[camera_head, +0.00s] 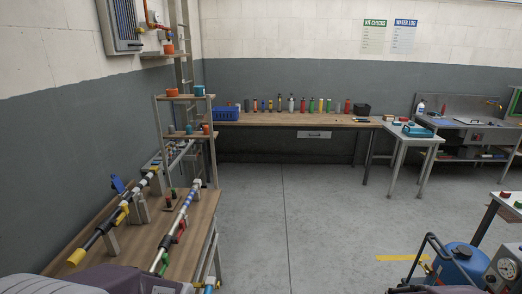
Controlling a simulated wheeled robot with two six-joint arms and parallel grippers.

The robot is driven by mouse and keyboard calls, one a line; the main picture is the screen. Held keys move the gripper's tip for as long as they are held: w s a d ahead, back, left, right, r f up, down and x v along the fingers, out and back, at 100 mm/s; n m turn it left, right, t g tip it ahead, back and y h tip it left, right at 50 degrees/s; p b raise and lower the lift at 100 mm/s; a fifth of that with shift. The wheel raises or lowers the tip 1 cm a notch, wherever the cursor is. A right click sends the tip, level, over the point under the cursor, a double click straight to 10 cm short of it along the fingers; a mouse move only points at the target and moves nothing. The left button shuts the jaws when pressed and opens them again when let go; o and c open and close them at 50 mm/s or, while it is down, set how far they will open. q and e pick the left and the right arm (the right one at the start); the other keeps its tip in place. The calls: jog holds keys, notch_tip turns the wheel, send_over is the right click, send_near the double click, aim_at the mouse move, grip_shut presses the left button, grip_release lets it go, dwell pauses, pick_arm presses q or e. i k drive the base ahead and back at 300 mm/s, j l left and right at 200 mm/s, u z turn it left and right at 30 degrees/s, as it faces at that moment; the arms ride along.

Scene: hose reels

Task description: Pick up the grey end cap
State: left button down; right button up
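I cannot pick out a grey end cap for certain; small parts are too tiny to tell. Two long hose or pipe assemblies lie on supports on the wooden bench (88,262) at the left. The nearer-left one (104,229) is black with yellow and white parts and a yellow end. The other (180,222) is pale with blue, red and green parts. Small orange and teal caps, such as an orange cap (172,92) and a teal cap (199,90), sit on the rack behind. Neither gripper's fingers show. Dark grey shapes cut into the bottom left edge.
A long back bench (285,119) holds a blue crate (226,113), several coloured bottles and a black box (362,110). A white table (410,134) and a grey sink bench (470,123) stand at right. A blue wheeled machine (461,266) stands at bottom right. The middle floor is clear.

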aim_at(171, 127)
jog(key=i+u, duration=0.25)
jog(key=i, duration=0.2)
jog(key=i+l+u, duration=0.2)
jog(key=i, duration=0.2)
jog(key=i+l+u, duration=0.25)
jog(key=i, duration=0.2)
jog(key=i+l+u, duration=0.15)
jog(key=u, duration=0.35)
jog(key=i+l+u, duration=0.35)
jog(key=u, duration=0.15)
jog(key=i+l+u, duration=0.15)
jog(key=l+u, duration=0.3)
jog(key=i+l+u, duration=0.1)
jog(key=l+u, duration=0.15)
jog(key=u, duration=0.25)
jog(key=l+u, duration=0.5)
jog(key=i+j, duration=0.05)
